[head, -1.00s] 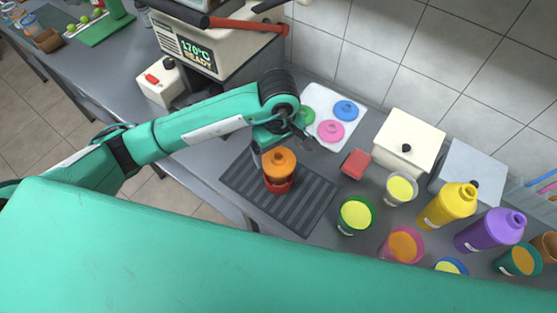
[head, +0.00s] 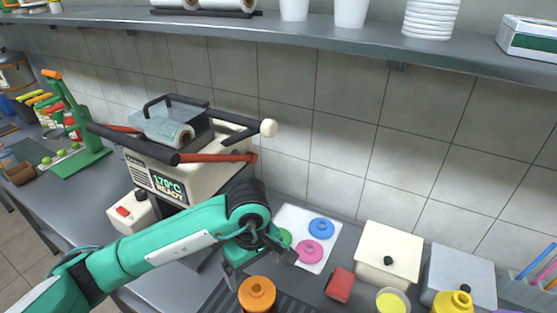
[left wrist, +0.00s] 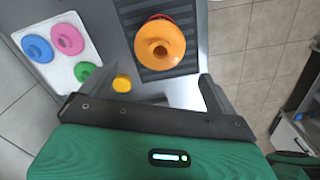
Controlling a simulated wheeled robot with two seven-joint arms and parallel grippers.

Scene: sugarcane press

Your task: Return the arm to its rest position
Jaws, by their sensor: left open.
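My left arm comes in from the left in the head view. Its gripper (head: 262,262) is open and empty, just behind the orange lid (head: 257,292), near the lid board. In the left wrist view the orange lid (left wrist: 160,44) sits on a dark ribbed mat (left wrist: 178,12), ahead of the spread fingers (left wrist: 168,85) and apart from them. The cup under the lid is mostly hidden now. My right gripper is not in view.
A white board (head: 318,263) with blue, pink and green lids lies beside the gripper. A sealing machine (head: 165,165) stands behind the left arm. A red block (head: 340,285), a cream box (head: 388,252) and a yellow bottle (head: 452,302) are to the right. A shelf (head: 330,45) runs above.

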